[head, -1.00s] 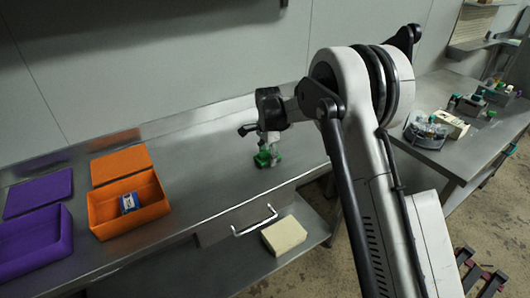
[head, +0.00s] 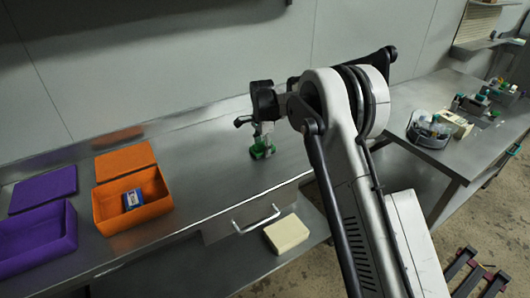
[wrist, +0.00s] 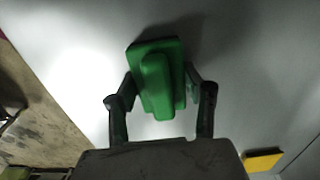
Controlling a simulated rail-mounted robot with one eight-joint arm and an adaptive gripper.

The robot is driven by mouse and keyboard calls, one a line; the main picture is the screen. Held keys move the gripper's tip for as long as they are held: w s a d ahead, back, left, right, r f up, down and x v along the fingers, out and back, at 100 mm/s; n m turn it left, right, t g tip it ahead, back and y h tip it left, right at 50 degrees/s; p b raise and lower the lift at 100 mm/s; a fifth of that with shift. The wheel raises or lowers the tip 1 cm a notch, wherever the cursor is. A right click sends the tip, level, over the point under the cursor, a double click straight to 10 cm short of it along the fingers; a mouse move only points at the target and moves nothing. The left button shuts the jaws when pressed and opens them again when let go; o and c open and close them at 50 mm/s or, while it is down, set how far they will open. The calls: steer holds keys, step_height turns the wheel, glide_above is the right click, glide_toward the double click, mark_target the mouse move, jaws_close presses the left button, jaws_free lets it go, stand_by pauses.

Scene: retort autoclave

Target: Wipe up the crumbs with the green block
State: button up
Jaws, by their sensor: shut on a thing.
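The green block (head: 262,149) is at the steel counter (head: 215,160), toward its back right half. In the wrist view the block (wrist: 158,80) has a flat base and a raised grip bar, held between both fingers. My gripper (head: 264,138) is shut on it and points down; its fingers also show in the wrist view (wrist: 160,95). The block is at or just above the counter top; contact cannot be made out. No crumbs can be made out in either view.
An orange box (head: 110,222) holding a small blue-and-white item, its orange lid (head: 125,160), and a purple box (head: 40,262) with lid stand at left. A drawer handle (head: 257,220) juts from the front. A cream block (head: 287,233) lies on the lower shelf. Mid-counter is clear.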

mark_target(272, 163)
steer(key=shift+w+a, duration=0.65)
steer(key=shift+w, duration=0.3)
steer(key=shift+w+a, duration=0.6)
steer(key=shift+w, duration=0.3)
steer(key=shift+w+f+b, duration=0.1)
steer(key=shift+f+b, duration=0.05)
steer(key=shift+b, duration=0.35)
steer(key=shift+s+d, duration=0.15)
steer(key=shift+s, duration=0.2)
steer(key=shift+c, duration=0.5)
steer(key=shift+s+d+b, duration=0.5)
steer(key=shift+s+d, duration=0.5)
steer(key=shift+s, duration=0.45)
steer(key=shift+s+d+b, duration=0.45)
steer(key=shift+s+d, duration=0.55)
steer(key=shift+s, duration=0.45)
steer(key=shift+s+d+b, duration=0.5)
steer(key=shift+s+d, duration=0.5)
steer(key=shift+s, duration=0.45)
steer(key=shift+s+r, duration=0.1)
steer(key=shift+r, duration=0.25)
step_height(272, 163, up, 8)
steer(key=p, duration=0.3)
steer(key=shift+f, duration=0.1)
